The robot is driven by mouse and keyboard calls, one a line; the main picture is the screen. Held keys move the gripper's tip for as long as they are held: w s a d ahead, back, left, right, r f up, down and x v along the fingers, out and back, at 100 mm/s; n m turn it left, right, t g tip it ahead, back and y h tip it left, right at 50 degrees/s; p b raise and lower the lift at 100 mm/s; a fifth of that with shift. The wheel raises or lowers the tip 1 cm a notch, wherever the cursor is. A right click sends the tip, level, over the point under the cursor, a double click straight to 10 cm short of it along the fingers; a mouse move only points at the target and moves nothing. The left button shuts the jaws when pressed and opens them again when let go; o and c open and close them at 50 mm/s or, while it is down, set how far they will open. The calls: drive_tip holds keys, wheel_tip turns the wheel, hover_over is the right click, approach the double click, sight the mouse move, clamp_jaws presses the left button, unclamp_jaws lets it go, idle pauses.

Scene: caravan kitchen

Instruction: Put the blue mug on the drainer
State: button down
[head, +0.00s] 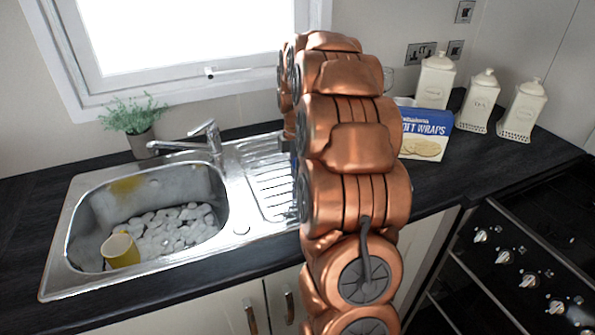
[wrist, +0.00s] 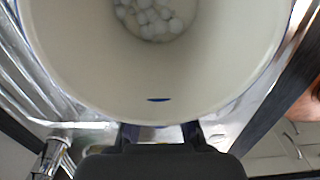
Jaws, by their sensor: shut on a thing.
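The blue mug (wrist: 230,85) fills most of the wrist view, seen into its cream inside from above. A thin blue edge shows at its rim, and small white lumps lie at its bottom. My gripper (wrist: 160,133) is shut on the mug's near side, at the bottom of the wrist view. The ribbed steel drainer (head: 262,180) is right of the sink bowl in the head view. Its ribs also show left of the mug in the wrist view (wrist: 35,75). My arm hides the gripper and nearly all of the mug in the head view. I cannot tell whether the mug touches the drainer.
The sink bowl (head: 88,215) holds a yellow mug (head: 120,250) and white lumps. A tap (head: 208,140) stands behind it, with a potted plant (head: 140,130) to its left.

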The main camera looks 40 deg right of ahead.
drive_tip(key=c, duration=1.2)
unclamp_jaws()
drive_tip(key=shift+r, duration=0.1)
wheel_tip(320, 180, up, 12)
drive_tip(key=shift+r+b, duration=0.1)
drive_tip(key=shift+b, duration=0.65)
drive_tip(key=s+a+f+m, duration=0.25)
drive_tip(key=s+a, duration=0.25)
drive_tip(key=a, duration=0.5)
drive_tip(key=s+a+f+m, duration=0.1)
drive_tip(key=s+a+m, duration=0.35)
drive_tip(key=a, duration=0.45)
drive_tip(key=s+a+f+m, duration=0.2)
drive_tip(key=s+a+f, duration=0.1)
drive_tip(key=s, duration=0.3)
drive_tip(key=s+a+f+m+g, duration=0.1)
drive_tip(key=s+a+f+m, duration=0.1)
drive_tip(key=s, duration=0.5)
drive_tip(key=s+a+f+m, duration=0.3)
drive_tip(key=s+a, duration=0.1)
drive_tip(key=s, duration=0.2)
drive_tip(key=shift+s+a+f+g, duration=0.15)
drive_tip(key=shift+a+f+g, duration=0.05)
drive_tip(key=shift+f+g, duration=0.2)
